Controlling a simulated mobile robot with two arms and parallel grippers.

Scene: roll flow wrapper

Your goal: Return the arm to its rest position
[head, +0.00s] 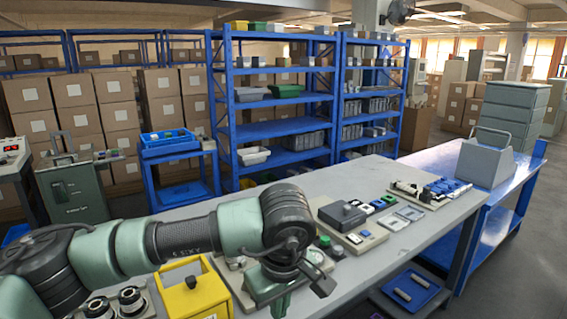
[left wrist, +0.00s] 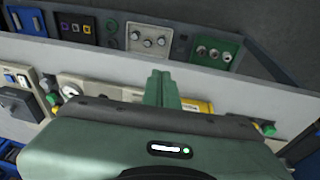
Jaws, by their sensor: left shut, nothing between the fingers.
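My left arm reaches in from the left in the head view, stretched over the near part of the grey table (head: 350,178). Its green left gripper (head: 280,303) hangs down over the front of the table, just right of a yellow box (head: 205,304) with a black knob. In the left wrist view the gripper's fingers (left wrist: 161,88) are together with nothing between them. Part of the yellow box (left wrist: 198,106) shows behind them. Whether the fingertips touch anything below cannot be told. My right gripper does not show.
A panel with a dark block (head: 342,214) and buttons stands right of my wrist. Metal fittings (head: 131,298) sit left of the yellow box. A grey housing (head: 485,160) stands at the far right. Blue shelves (head: 231,110) rise behind. The table's back middle is clear.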

